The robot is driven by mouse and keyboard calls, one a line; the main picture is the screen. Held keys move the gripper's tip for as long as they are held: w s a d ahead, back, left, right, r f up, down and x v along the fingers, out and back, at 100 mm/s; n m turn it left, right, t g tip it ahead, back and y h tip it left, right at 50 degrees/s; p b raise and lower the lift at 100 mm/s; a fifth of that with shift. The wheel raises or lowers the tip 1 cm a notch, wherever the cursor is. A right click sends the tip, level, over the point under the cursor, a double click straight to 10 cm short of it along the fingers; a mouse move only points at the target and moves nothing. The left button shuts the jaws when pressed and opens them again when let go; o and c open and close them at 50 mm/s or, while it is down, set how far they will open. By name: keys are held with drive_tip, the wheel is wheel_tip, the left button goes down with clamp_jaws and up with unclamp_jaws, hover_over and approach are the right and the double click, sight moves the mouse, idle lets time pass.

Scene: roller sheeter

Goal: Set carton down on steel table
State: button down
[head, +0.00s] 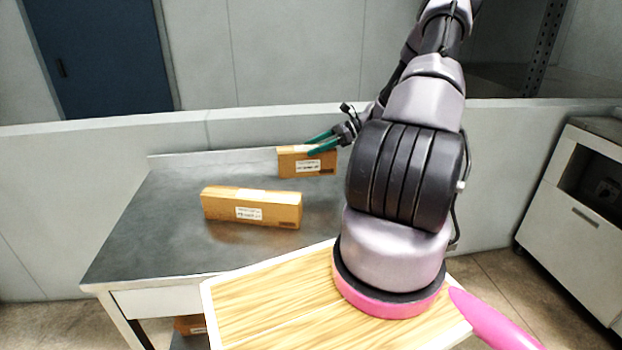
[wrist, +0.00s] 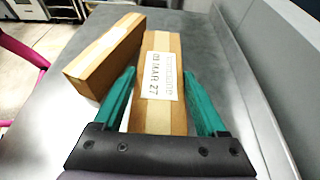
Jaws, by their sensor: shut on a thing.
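My gripper (head: 322,143) is at the back of the steel table (head: 160,235), shut on a small brown carton (head: 301,168) with a white label. In the wrist view the green fingers of my gripper (wrist: 160,105) lie on either side of this carton (wrist: 160,45), and its label faces the camera. The carton is at or just above the table top; I cannot tell whether it touches. A second, longer-looking carton (head: 265,211) lies on the table nearer the front. It shows left of the held carton in the wrist view (wrist: 105,55).
A raised back edge and a grey wall (head: 250,128) stand close behind the held carton. The left part of the table top is bare. A wooden board (head: 270,310) is in front of the table. A white cabinet (head: 575,220) stands at the right.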

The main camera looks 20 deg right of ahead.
sight(314, 166)
drive_tip(key=shift+f, duration=3.6)
drive_tip(key=shift+f, duration=0.15)
unclamp_jaws()
